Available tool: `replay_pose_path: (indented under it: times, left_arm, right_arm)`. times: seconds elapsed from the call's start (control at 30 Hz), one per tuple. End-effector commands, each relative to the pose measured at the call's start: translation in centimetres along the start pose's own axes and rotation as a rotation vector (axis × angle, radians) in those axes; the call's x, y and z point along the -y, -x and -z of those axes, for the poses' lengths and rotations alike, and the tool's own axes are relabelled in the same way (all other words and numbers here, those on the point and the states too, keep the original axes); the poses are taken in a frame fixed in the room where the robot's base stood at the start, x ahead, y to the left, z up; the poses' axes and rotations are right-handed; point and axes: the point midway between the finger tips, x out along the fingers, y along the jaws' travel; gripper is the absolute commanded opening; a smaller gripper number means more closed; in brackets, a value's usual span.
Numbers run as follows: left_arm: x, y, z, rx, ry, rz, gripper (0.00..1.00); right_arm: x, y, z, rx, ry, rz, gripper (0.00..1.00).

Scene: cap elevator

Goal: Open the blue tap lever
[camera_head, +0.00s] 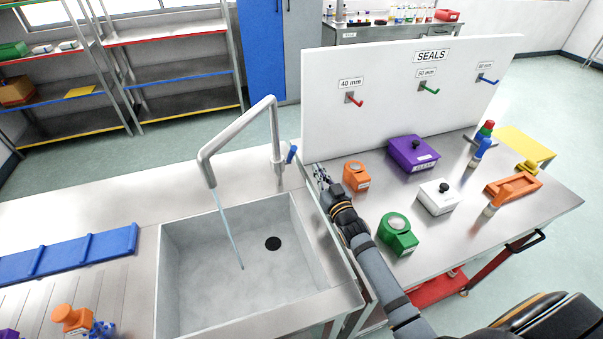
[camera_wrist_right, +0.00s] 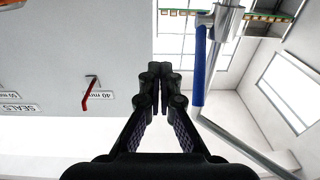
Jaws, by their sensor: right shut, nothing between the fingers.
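The tap (camera_head: 240,125) is a grey bent pipe standing behind the sink. Its blue lever (camera_head: 291,154) sits on the right side of the tap base. A thin pale-blue stream of water (camera_head: 228,232) runs from the spout down into the sink. My right gripper (camera_head: 321,173) is just right of and below the lever, apart from it. In the right wrist view, the gripper (camera_wrist_right: 159,76) is shut and empty, and the blue lever (camera_wrist_right: 198,72) shows to the right of the fingers, with a gap. My left gripper is not in view.
The sink (camera_head: 180,285) lies under the spout. A white SEALS board (camera_head: 390,70) with hooks stands behind the right table. An orange box (camera_head: 356,176), a purple box (camera_head: 413,153), a white box (camera_head: 435,197) and a green box (camera_head: 397,235) stand near my right arm.

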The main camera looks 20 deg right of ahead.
Motion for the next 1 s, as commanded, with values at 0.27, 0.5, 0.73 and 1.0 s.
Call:
replay_pose_path:
  times: [0.27, 0.5, 0.73, 1.0]
  left_arm:
    - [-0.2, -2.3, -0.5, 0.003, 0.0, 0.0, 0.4]
    - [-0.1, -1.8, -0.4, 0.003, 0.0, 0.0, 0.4]
    - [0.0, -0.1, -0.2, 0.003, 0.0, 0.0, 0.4]
    - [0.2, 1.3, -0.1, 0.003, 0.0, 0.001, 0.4]
  right_arm:
    - [3.8, 8.4, 2.9, -0.3, 0.037, 0.156, 0.0]
    - [4.0, 8.1, 3.6, -0.316, 0.038, 0.162, 0.0]
    - [4.6, 4.3, 5.2, -0.317, 0.037, 0.161, 0.0]
    - [5.3, 0.2, 6.1, -0.313, 0.037, 0.161, 0.0]
